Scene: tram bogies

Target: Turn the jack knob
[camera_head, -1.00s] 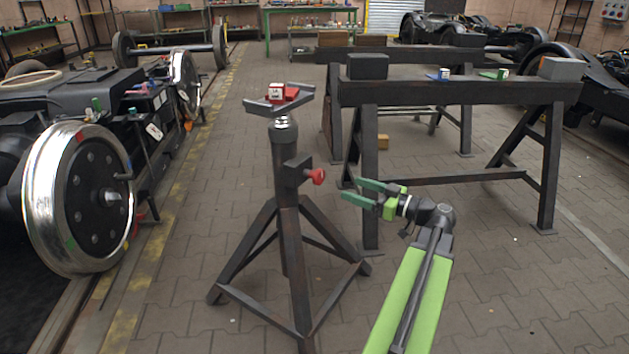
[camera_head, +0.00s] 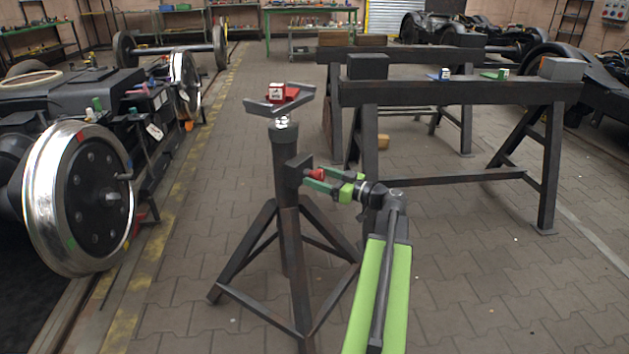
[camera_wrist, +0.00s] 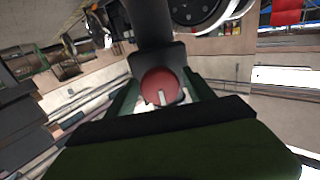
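The jack (camera_head: 291,232) is a dark steel stand on splayed legs, upright on the paved floor. Its red knob (camera_head: 316,174) sticks out to the right of the column on a dark block. My gripper (camera_head: 312,180) reaches it from the right, with its green fingers on either side of the knob. In the wrist view the red knob (camera_wrist: 160,88), with a white mark pointing down, sits between the two fingers. I see a finger along each side of it. Whether they touch the knob is not clear. The lower part of the knob is hidden by my gripper's body.
A red and white item (camera_head: 282,94) rests in the jack's V-shaped head (camera_head: 303,104). A dark trestle (camera_head: 455,95) stands close behind on the right. A wheelset (camera_head: 85,195) with a bright rim stands on the left. The floor between is clear.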

